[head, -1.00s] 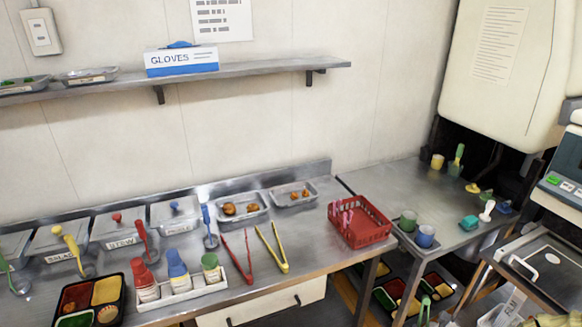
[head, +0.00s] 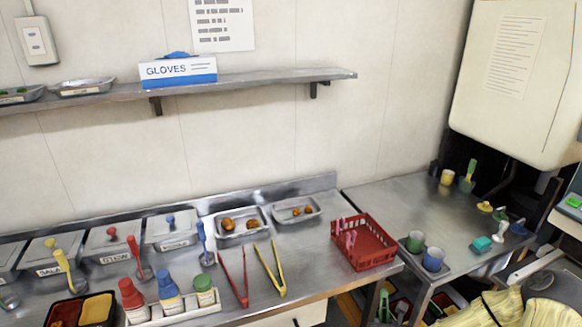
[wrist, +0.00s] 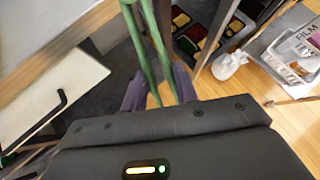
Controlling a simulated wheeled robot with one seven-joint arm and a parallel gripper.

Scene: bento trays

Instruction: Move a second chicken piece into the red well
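Brown fried pieces (head: 229,224) that look like chicken lie in a steel tray (head: 241,237) on the counter. Smaller orange-brown pieces (head: 296,212) lie in the steel tray (head: 290,221) to its right. The black bento tray (head: 112,308) is at the lower left, cut off by the frame; its red well (head: 62,313) seems to hold something brown. My gripper (wrist: 160,95) is shut on green tongs (wrist: 148,42), whose arms reach away from it in the wrist view. The tongs also show low in the head view (head: 384,305), below the counter. Their tips are out of the wrist view.
Red tongs (head: 235,277) and yellow tongs (head: 270,269) lie by a white rack of bottles (head: 176,311). More filled trays (wrist: 203,22) sit low down.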

